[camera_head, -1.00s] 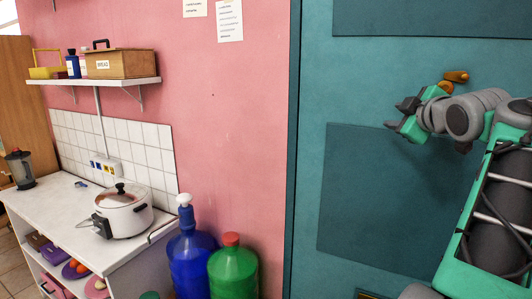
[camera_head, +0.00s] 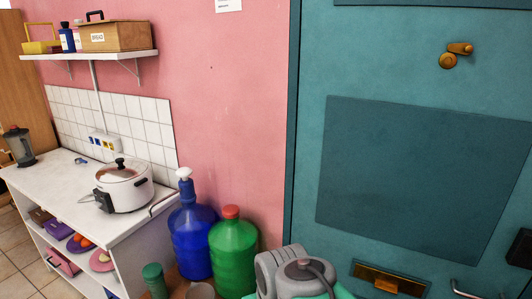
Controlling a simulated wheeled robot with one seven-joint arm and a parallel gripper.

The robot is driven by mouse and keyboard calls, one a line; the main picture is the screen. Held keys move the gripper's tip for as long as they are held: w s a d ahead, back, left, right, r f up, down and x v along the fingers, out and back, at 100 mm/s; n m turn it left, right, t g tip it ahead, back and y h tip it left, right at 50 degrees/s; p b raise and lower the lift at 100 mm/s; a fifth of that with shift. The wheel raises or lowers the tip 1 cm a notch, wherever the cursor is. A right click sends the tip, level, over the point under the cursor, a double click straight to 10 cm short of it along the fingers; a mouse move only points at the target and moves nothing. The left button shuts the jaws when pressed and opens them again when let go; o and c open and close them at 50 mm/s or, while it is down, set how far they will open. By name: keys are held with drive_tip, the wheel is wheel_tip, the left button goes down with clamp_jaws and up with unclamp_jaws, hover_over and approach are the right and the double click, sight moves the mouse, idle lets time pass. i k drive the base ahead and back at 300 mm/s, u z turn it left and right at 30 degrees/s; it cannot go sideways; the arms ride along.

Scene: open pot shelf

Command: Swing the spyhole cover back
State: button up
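The brass spyhole fitting sits on the teal door (camera_head: 335,75), high at the right in the head view. It shows a round brass disc (camera_head: 447,61) at the lower left and a short rounded brass piece (camera_head: 461,48) at its upper right. I cannot tell which part is the cover or whether the lens is covered. My gripper is out of view. Only grey and green links of my arm show at the bottom middle, well below the fitting. Nothing of mine touches or hides the fitting.
A brass letter slot (camera_head: 390,279) and a metal handle (camera_head: 480,292) are low on the door. A blue bottle (camera_head: 192,240) and a green bottle (camera_head: 233,252) stand left of the door. A white counter (camera_head: 75,195) with a rice cooker (camera_head: 123,188) is further left.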

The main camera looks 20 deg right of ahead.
sight(464, 49)
drive_tip(key=u, duration=1.15)
drive_tip(key=i, duration=0.55)
drive_tip(key=z, duration=2.2)
